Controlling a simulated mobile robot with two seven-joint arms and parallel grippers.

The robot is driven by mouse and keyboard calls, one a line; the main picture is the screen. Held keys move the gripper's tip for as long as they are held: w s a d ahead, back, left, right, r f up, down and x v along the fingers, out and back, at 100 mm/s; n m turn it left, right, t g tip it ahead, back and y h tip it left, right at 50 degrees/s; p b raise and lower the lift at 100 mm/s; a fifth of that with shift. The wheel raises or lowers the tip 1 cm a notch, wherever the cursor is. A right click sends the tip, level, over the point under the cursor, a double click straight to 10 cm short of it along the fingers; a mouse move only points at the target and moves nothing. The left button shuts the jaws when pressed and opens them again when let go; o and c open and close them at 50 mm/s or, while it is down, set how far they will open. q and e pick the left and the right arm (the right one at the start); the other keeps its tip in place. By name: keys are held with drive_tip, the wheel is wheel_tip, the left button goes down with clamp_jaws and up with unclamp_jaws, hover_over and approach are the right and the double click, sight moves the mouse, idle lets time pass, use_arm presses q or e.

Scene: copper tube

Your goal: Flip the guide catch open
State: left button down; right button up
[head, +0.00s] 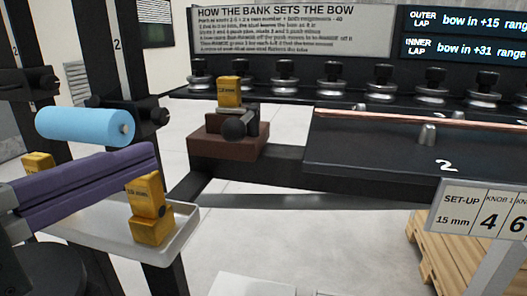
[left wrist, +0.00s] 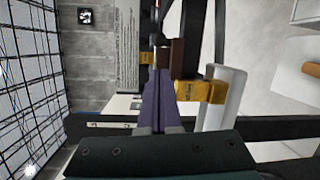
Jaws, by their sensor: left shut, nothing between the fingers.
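The guide catch looks like the small black lever with a ball knob (head: 234,129) on the front of a brown block (head: 205,148). A yellow guide block (head: 229,91) is seated on top of the brown block. The knob faces my side; I cannot tell for sure whether the catch is open. My left gripper (head: 150,158), with purple fingers, is shut and empty. It is left of the brown block and apart from it in the head view. In the left wrist view the purple fingers (left wrist: 158,85) point toward the brown block (left wrist: 178,54). My right gripper is not in view.
A white tray (head: 185,228) with yellow blocks (head: 146,205) lies close beside and below the left fingers. A blue roller (head: 85,124) is behind them. A copper tube (head: 420,118) lies over the black bench (head: 370,160) at right, before a row of black knobs (head: 382,72).

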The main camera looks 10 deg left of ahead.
sight(229, 120)
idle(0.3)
use_arm(q)
drive_tip(key=shift+w, duration=0.35)
drive_tip(key=x, duration=0.9)
drive_tip(key=shift+w+p, duration=0.15)
drive_tip(key=shift+p, duration=0.3)
drive_tip(key=shift+d, duration=0.1)
